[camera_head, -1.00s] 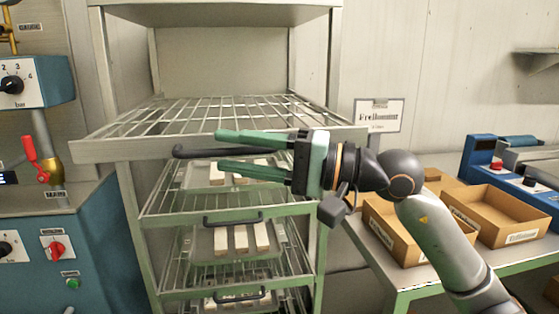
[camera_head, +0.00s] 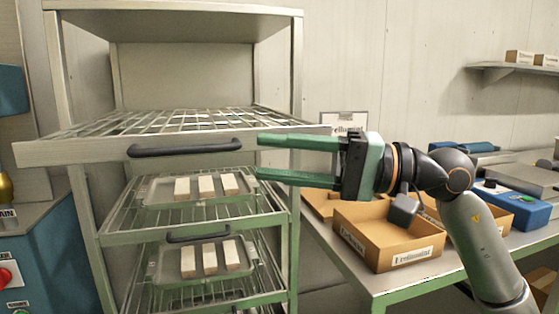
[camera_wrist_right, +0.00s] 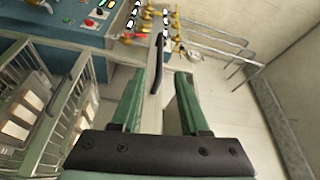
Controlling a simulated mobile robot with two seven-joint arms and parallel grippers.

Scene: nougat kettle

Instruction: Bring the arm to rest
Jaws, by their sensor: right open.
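My right gripper (camera_head: 262,158) is open, with its two green fingers pointing left in the head view. It is in front of the right side of the rack (camera_head: 70,151), just right of the black handle (camera_head: 185,148) on the rack's top shelf front. My left gripper is out of view.
Trays with pale bars, such as the upper tray (camera_head: 165,203), stand on the lower wire shelves. Cardboard boxes, one a labelled box (camera_head: 395,247), stand on the table (camera_head: 392,290) at right. A blue machine (camera_head: 60,240) is at left. A wall shelf (camera_head: 505,66) hangs at upper right.

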